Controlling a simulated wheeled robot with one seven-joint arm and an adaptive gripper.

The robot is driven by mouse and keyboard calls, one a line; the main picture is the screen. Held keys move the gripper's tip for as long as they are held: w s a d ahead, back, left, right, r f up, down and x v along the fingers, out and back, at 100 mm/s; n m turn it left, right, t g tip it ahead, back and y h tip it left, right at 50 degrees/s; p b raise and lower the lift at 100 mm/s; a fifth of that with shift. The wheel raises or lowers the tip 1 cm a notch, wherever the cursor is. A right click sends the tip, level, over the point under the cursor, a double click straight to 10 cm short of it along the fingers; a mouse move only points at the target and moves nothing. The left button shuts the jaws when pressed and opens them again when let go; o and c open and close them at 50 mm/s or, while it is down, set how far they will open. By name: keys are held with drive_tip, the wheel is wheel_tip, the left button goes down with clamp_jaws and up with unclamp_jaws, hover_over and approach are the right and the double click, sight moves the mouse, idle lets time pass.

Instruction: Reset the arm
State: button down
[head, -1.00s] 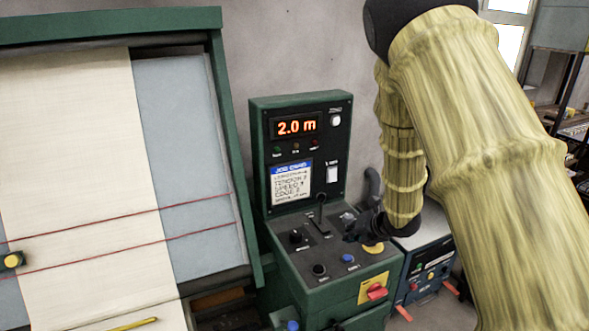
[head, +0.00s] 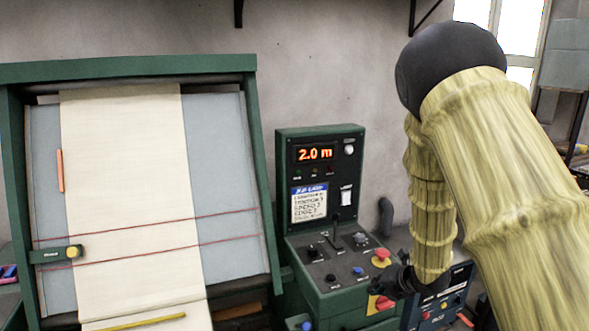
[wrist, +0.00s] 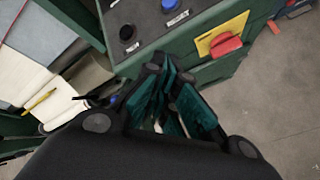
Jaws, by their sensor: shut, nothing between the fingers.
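My arm, in a yellowish sleeve with a black elbow joint, comes down the right side of the head view. My gripper (head: 400,281) is dark and hangs beside the right front of the green control console (head: 283,165). In the wrist view my gripper (wrist: 168,82) shows its teal-padded fingers close together, shut with nothing held. It is in front of the console's green side, near a yellow plate with a red switch (wrist: 225,44). From these views I cannot tell whether it touches the console.
A blue-fronted box (head: 455,290) stands right of the console.

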drive_tip(key=s+a+f+m+g+h+b, duration=0.1)
drive_tip(key=s+f+m+g, duration=0.1)
drive_tip(key=s+f+m, duration=0.8)
drive_tip(key=s+f+m+g+b, duration=0.15)
drive_tip(key=s+f+m, duration=0.45)
drive_tip(key=f, duration=0.8)
drive_tip(key=s+f+m+g+h+b, duration=0.1)
drive_tip(key=s+f+m, duration=0.3)
drive_tip(key=s, duration=0.6)
drive_tip(key=s+f+m+g+h+b, duration=0.1)
drive_tip(key=s+f+m, duration=0.3)
drive_tip(key=s, duration=0.6)
drive_tip(key=s+f+m+g+b, duration=0.1)
drive_tip(key=s+f+m+g, duration=0.1)
drive_tip(key=s+f+m, duration=0.2)
drive_tip(key=s+m, duration=0.3)
drive_tip(key=s, duration=0.3)
drive_tip(key=shift+s+f+g+h, duration=0.3)
drive_tip(key=shift+f+g+h, duration=0.05)
drive_tip(key=shift+h, duration=0.05)
